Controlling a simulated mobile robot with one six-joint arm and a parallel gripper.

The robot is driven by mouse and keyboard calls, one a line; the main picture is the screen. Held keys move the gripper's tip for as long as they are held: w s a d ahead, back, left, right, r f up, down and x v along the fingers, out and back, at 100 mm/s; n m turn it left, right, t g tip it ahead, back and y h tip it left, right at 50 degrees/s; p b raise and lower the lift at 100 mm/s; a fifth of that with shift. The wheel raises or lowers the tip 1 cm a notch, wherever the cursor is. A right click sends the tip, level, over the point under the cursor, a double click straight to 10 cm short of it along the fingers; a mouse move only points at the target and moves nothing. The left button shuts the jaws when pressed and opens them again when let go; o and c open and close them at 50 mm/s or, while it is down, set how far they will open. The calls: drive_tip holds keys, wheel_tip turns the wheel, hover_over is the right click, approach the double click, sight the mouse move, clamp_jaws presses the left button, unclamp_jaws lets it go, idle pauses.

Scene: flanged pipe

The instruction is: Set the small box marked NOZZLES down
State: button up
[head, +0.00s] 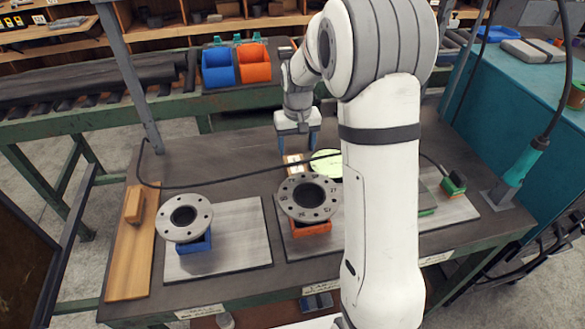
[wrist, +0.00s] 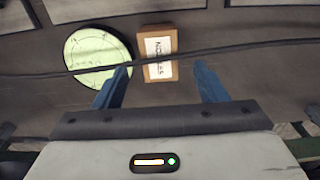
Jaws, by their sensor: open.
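The small box marked NOZZLES (wrist: 158,46) is cardboard brown with a white label. It rests on the dark bench top, beside a round pale green disc (wrist: 98,52) with a small gap between them. In the head view the box (head: 294,160) shows just below my gripper (head: 297,143). My gripper is open and empty. In the wrist view its blue fingers (wrist: 163,78) point toward the box, which lies a little ahead and between their lines; neither finger appears to touch it.
A black cable (wrist: 215,50) crosses the wrist view over the box and disc. Grey flanges stand on blue (head: 184,218) and orange (head: 308,196) supports. A wooden board (head: 130,255) lies at left. Blue (head: 217,68) and orange bins (head: 254,64) stand behind.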

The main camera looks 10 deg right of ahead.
hover_over(295, 164)
wheel_tip(295, 164, down, 4)
drive_tip(key=shift+f, duration=0.2)
wheel_tip(295, 164, down, 8)
drive_tip(key=shift+r+p, duration=0.1)
drive_tip(key=shift+p, duration=0.75)
drive_tip(key=shift+r, duration=0.1)
drive_tip(key=c, duration=1)
